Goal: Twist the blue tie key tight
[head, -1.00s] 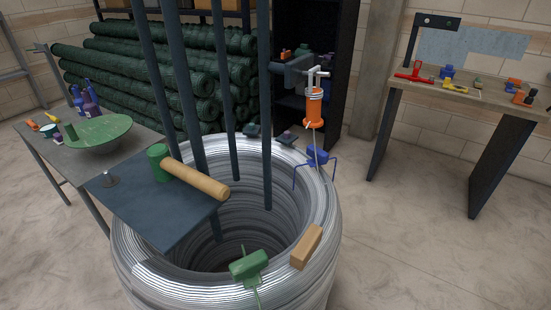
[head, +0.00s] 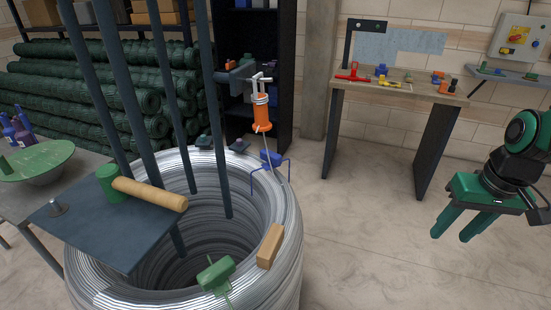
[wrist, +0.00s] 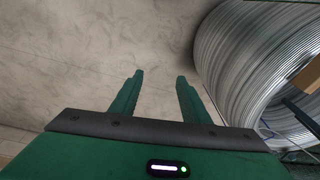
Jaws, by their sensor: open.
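The blue tie key (head: 270,159) sits at the back right rim of the wire coil (head: 290,215), its thin bent legs reaching down over the rim. A thin line runs down beside it from an orange tool above. My gripper (head: 457,232) is open and empty at the far right of the head view, well apart from the key and over bare floor. In the wrist view my gripper's two green fingers (wrist: 159,78) are spread with only floor between them. The coil (wrist: 240,60) shows at the right there. Whether the key is tight cannot be told.
On the coil's rim are a green tie tool (head: 216,275), a wooden block (head: 270,246) and small dark blocks. A plate (head: 100,243) carries a green-headed mallet (head: 150,192). Dark upright bars rise from the coil. A workbench (head: 400,87) stands behind. Floor between coil and gripper is clear.

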